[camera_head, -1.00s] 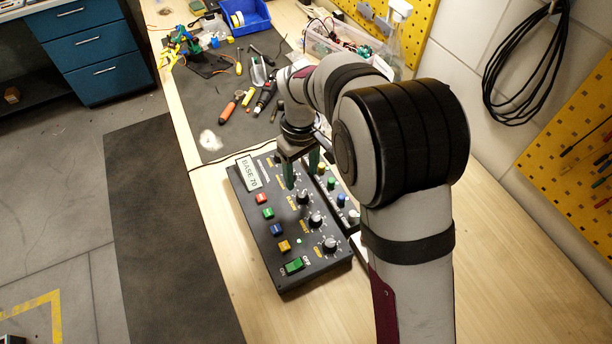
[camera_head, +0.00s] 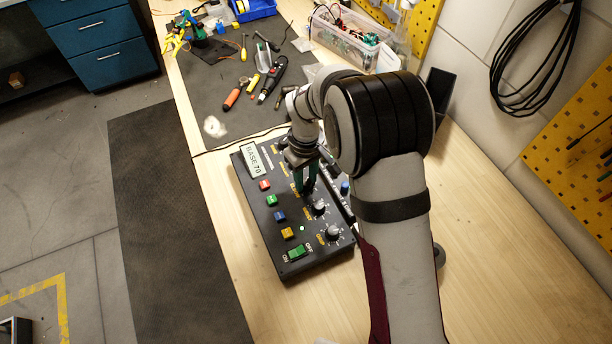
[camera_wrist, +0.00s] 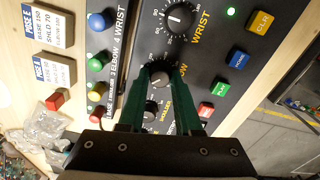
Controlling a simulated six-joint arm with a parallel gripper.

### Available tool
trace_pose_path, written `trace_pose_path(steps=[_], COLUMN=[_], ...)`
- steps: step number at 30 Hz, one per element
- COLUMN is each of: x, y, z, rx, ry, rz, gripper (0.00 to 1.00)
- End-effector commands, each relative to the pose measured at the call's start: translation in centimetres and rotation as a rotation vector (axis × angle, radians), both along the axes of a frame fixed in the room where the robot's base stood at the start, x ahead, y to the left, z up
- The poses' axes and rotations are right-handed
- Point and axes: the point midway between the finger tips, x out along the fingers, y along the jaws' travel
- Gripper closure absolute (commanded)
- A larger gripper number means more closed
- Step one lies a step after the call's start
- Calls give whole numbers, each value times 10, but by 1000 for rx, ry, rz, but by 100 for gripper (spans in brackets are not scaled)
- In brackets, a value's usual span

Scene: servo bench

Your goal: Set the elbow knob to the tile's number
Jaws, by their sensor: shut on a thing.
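The dark control box (camera_head: 262,212) lies on the bench in the head view, with a white tile (camera_head: 256,160) on it reading "BASE 70". My gripper (camera_head: 307,188) is down over its row of knobs and hides the elbow knob there. In the wrist view my gripper's green fingers (camera_wrist: 160,75) are shut on the elbow knob (camera_wrist: 160,72), one finger on each side. Its label is partly covered, with "OW" showing. The knob's pointer and scale are mostly hidden by the fingers.
The wrist knob (camera_wrist: 180,18) and shoulder knob (camera_wrist: 151,113) flank the held one. A narrow strip with coloured knobs (camera_wrist: 97,64) stands alongside. Printed pose cards (camera_wrist: 48,30) lie beyond it. The green switch (camera_head: 297,252) is at the box's near end. Loose tools (camera_head: 232,98) lie further back.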

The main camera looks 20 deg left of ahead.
Motion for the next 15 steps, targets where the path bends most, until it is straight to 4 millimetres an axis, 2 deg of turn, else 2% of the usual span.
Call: trace_pose_path(steps=[15], x=[0], y=[0], z=[0], rx=[-1], ry=[1], rz=[-65], gripper=[100])
